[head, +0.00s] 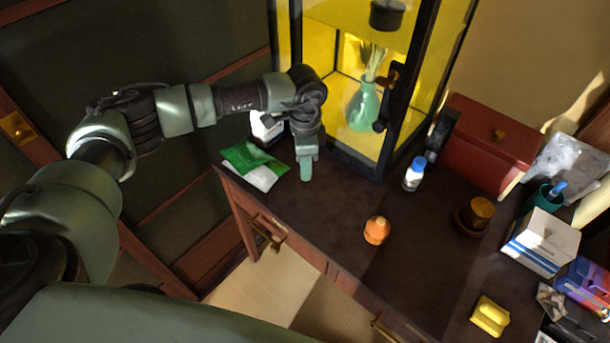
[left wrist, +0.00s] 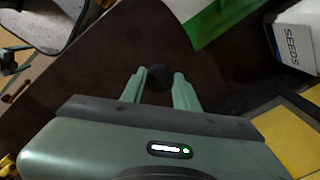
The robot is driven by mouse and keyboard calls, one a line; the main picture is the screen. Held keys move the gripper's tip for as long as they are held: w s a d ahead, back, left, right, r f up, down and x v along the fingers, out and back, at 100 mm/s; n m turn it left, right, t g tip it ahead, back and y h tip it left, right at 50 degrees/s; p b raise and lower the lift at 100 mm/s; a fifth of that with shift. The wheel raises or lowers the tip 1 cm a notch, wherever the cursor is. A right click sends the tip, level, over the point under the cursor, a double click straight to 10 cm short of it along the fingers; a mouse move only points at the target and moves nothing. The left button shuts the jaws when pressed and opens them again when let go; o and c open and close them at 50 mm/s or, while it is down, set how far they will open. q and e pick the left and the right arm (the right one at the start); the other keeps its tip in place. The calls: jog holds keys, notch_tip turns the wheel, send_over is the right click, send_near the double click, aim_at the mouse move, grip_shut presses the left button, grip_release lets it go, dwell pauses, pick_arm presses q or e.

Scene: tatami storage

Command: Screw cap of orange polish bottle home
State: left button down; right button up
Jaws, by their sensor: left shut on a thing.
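The orange polish bottle (head: 377,231) stands on the dark desk, near its front edge, in the middle of the head view. It is small and rounded with a paler, narrow top. My left gripper (head: 306,176) points down over the left part of the desk, well apart from the bottle. In the left wrist view, the left gripper (left wrist: 159,84) is shut on a small dark round piece (left wrist: 158,76) that looks like a cap. The head view does not show this piece clearly. The bottle cannot be made out in the wrist view. My right gripper is not in view.
A green and white packet (head: 253,164) lies left of my gripper. A yellow-lit glass cabinet (head: 395,105) stands behind it. A white bottle with a blue cap (head: 413,176) and an amber jar (head: 476,213) stand right. Bare desk lies between my gripper and the orange bottle.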

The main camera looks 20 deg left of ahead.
pick_arm(q)
notch_tip(320, 180, up, 14)
jog(key=b, duration=0.1)
jog(key=shift+r, duration=0.25)
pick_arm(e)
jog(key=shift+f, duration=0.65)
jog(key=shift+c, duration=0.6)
